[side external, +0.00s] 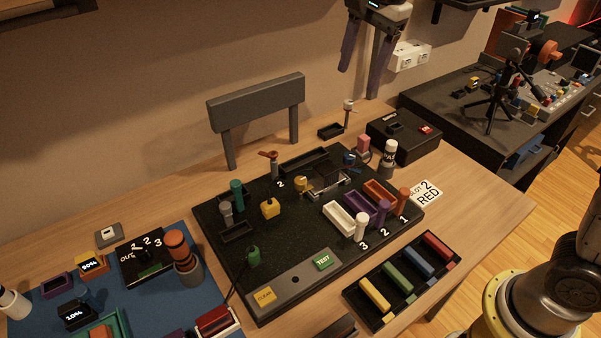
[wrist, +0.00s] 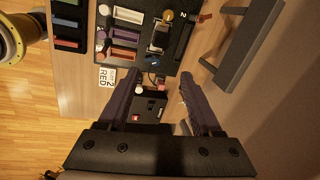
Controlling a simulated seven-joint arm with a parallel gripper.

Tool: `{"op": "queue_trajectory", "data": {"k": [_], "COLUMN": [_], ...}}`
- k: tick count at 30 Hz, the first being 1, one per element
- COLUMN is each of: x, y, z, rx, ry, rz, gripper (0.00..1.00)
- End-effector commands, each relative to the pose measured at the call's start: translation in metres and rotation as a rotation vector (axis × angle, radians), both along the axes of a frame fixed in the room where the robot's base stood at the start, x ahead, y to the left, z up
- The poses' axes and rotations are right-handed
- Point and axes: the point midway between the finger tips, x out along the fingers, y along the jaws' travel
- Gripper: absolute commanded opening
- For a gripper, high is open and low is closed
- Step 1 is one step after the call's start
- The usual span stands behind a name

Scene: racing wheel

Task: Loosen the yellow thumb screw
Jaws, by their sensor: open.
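A small yellow knob, which looks like the yellow thumb screw (side external: 301,184), sits at the left side of a metallic clear-topped fixture (side external: 328,182) on the black board (side external: 215,262). In the wrist view the yellow knob (wrist: 168,16) is near the top edge, beyond my fingertips. My gripper (side external: 360,82) is high above the back of the table, near the wall, with its fingers pointing down. In the wrist view my gripper (wrist: 159,76) has its fingers wide apart with nothing held between them. It is well away from the knob.
A grey panel on two posts (side external: 257,103) stands behind the board. A black box (side external: 402,136) and a white-capped bottle (side external: 388,160) are at the back right. A yellow block (side external: 270,208) and a green cylinder (side external: 237,194) stand left of the knob. Colored trays (side external: 362,205) lie to its right.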

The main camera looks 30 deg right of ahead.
Motion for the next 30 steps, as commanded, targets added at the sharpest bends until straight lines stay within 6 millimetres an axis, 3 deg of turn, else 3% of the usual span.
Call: {"op": "queue_trajectory", "data": {"k": [3, 9, 12, 20, 30], "x": [0.035, 0.064, 0.064, 0.062, 0.061], "y": [0.03, 0.065, 0.073, 0.079, 0.078], "z": [-0.034, -0.089, -0.109, -0.134, -0.199], "rx": [-0.007, -0.033, -0.046, -0.052, -0.053], "ry": [0.065, 0.146, 0.182, 0.198, 0.199], "rz": [-0.007, 0.046, 0.061, 0.074, 0.073], "gripper": [0.66, 0.66, 0.66, 0.66, 0.66]}}
